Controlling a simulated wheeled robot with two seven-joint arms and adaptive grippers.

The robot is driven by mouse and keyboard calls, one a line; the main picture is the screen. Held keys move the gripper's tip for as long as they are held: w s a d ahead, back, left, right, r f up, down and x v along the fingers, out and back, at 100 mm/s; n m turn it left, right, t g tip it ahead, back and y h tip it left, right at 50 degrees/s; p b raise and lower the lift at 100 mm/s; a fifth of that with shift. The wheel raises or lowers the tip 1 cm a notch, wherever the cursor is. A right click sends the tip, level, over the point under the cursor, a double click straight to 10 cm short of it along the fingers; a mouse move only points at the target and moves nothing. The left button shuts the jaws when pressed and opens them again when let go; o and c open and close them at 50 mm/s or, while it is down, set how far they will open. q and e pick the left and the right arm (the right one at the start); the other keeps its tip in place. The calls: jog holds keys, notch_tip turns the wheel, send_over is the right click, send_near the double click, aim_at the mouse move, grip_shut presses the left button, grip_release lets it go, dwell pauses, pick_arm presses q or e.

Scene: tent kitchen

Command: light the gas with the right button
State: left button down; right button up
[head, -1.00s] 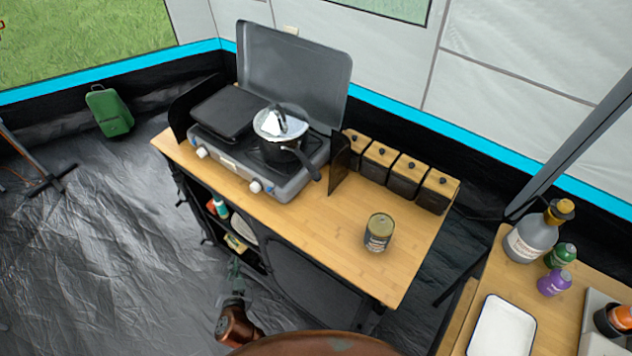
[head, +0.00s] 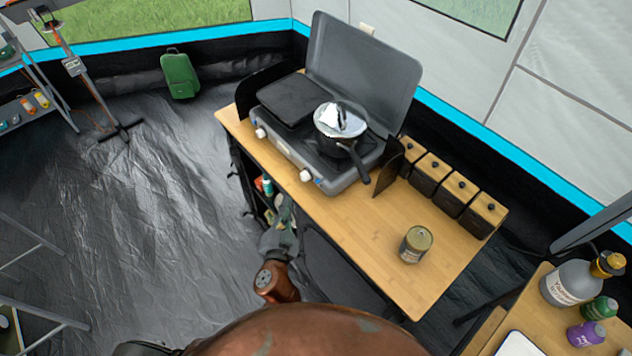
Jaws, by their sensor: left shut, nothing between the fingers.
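The grey gas stove (head: 338,175) stands on the wooden table with its lid up. Its right button (head: 306,175) is a white knob on the front face, near the right end. A left knob (head: 260,133) sits near the left end. A pot with a shiny lid (head: 340,119) stands on the right burner; no flame shows. My left gripper (head: 284,205) is shut and empty, in front of the table below the right button and apart from it. My right gripper is out of view.
A black griddle (head: 294,100) covers the left side of the stove. A can (head: 416,244) stands on the bare right part of the table (head: 372,226). Several wooden-topped canisters (head: 454,188) line the back. Bottles (head: 573,283) stand on another table at right.

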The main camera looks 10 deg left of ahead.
pick_arm(q)
jog(key=shift+w+d+b, duration=0.15)
jog(key=shift+w+d, duration=0.7)
jog(key=shift+w, duration=0.25)
jog(key=shift+w+d+b, duration=0.2)
jog(key=shift+w+d, duration=0.65)
jog(key=shift+w, duration=0.25)
jog(key=shift+w+d+b, duration=0.15)
jog(key=shift+w+d, duration=0.7)
jog(key=shift+w, duration=0.25)
jog(key=shift+w+d, duration=0.1)
jog(key=shift+d, duration=0.05)
jog(key=shift+w+d, duration=0.15)
jog(key=shift+w, duration=0.1)
jog(key=shift+w+d, duration=0.25)
jog(key=shift+w, duration=0.05)
jog(key=shift+s+a, duration=0.55)
jog(key=shift+s, duration=0.15)
jog(key=s+a, duration=0.1)
jog(key=s, duration=0.1)
jog(key=s+a+p, duration=0.1)
jog(key=s+a, duration=0.1)
dwell(0.3)
